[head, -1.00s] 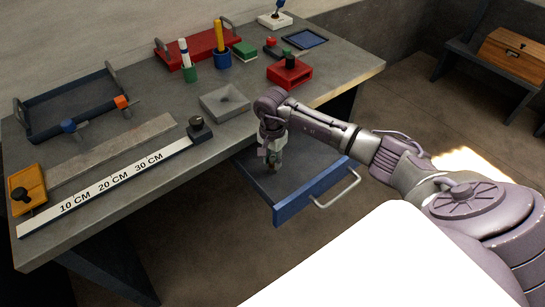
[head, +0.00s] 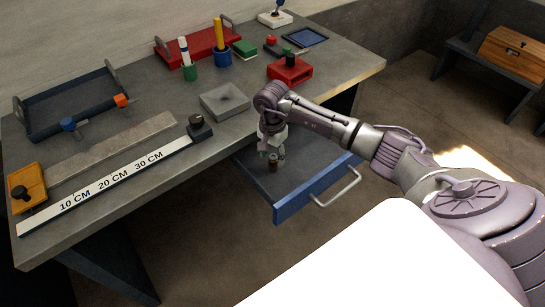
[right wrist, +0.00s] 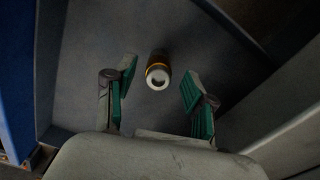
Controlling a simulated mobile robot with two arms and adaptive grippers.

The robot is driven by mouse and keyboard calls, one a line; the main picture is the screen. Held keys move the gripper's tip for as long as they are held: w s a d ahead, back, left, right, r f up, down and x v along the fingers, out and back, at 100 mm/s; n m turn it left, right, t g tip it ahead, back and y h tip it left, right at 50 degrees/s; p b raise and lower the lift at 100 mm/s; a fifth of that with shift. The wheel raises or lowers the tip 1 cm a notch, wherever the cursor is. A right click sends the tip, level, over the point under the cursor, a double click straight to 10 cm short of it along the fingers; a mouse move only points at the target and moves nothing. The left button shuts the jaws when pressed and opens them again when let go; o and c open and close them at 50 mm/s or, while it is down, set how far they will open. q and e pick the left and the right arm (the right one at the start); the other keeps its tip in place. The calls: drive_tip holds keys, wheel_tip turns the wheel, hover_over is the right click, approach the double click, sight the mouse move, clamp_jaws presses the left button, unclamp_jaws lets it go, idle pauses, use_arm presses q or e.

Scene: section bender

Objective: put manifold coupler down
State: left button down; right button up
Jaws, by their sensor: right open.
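The manifold coupler (head: 273,164) is a small dark cylinder with a brass-coloured band. It stands in the open blue drawer (head: 318,188), and its pale ring-shaped end faces the camera in the right wrist view (right wrist: 158,76). My right gripper (head: 270,153) is just above it, pointing down into the drawer. Its two green-padded fingers are spread wide in the right wrist view, with the coupler beyond them and a clear gap on both sides. My left gripper is out of view.
The drawer's front has a pale handle (head: 337,190). The grey workbench (head: 170,195) above carries a ruler strip (head: 110,187), a grey square block (head: 225,101), a red block (head: 289,70) and several trays and tools. The drawer floor around the coupler is bare.

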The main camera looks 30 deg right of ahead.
sight(272, 157)
wheel_tip(272, 157, up, 11)
drive_tip(key=b, duration=0.1)
drive_tip(key=shift+f, duration=0.15)
idle(0.5)
